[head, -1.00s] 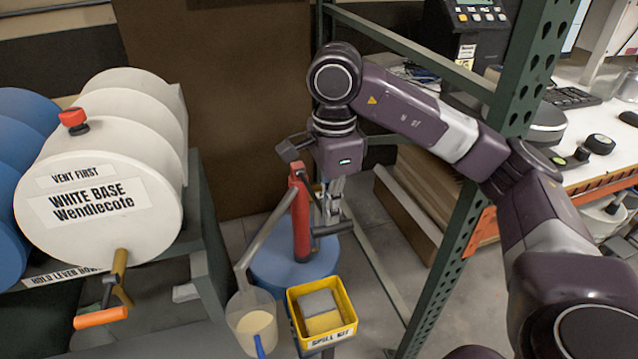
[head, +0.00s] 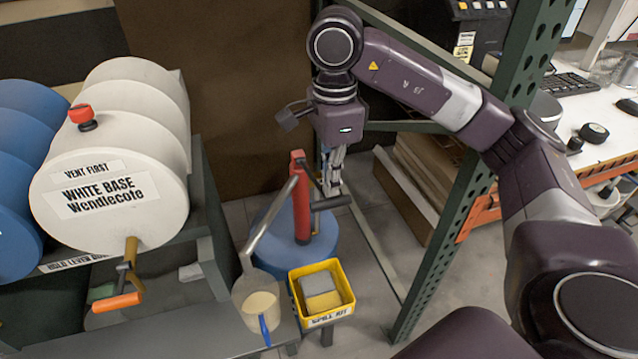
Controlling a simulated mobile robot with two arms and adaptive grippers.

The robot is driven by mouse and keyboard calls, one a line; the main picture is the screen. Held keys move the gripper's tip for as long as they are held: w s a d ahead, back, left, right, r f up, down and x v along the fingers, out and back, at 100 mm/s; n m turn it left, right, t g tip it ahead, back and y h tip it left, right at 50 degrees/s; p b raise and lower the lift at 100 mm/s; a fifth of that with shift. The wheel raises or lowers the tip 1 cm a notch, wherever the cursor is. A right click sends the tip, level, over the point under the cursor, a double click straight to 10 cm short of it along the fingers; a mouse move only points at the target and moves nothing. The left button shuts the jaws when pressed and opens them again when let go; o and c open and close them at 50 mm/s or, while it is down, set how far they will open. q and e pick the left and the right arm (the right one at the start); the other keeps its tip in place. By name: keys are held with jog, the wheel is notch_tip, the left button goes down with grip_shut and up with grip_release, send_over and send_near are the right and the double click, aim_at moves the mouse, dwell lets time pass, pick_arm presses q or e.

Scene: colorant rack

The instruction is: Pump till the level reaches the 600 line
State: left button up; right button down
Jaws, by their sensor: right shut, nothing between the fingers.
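A red hand pump (head: 301,212) stands upright on a blue drum (head: 272,255). Its dark lever handle (head: 333,202) sticks out to the right. A grey spout (head: 270,220) slopes down left from the pump to a clear jug (head: 243,291) with a blue handle. The jug holds some cream-coloured liquid (head: 261,303); no level lines can be read at this size. My right gripper (head: 333,190) points down with its fingers shut and empty, just above or at the lever handle; contact cannot be told. My left gripper is out of view.
A yellow spill kit bin (head: 324,318) stands right of the jug. A green rack post (head: 440,260) rises close to my right arm.

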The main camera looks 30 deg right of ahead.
aim_at(331, 200)
jog(key=shift+f, duration=0.15)
notch_tip(331, 200, down, 6)
jog(key=b, duration=0.5)
jog(key=shift+f, duration=0.15)
jog(key=shift+f+b, duration=0.6)
jog(key=shift+b, duration=0.15)
jog(key=shift+f+b, duration=2.6)
jog(key=shift+f, duration=0.65)
notch_tip(331, 200, up, 6)
jog(key=p, duration=0.4)
jog(key=shift+r, duration=0.1)
notch_tip(331, 200, up, 8)
jog(key=p, duration=0.7)
jog(key=shift+r+p, duration=0.15)
jog(key=shift+p, duration=0.2)
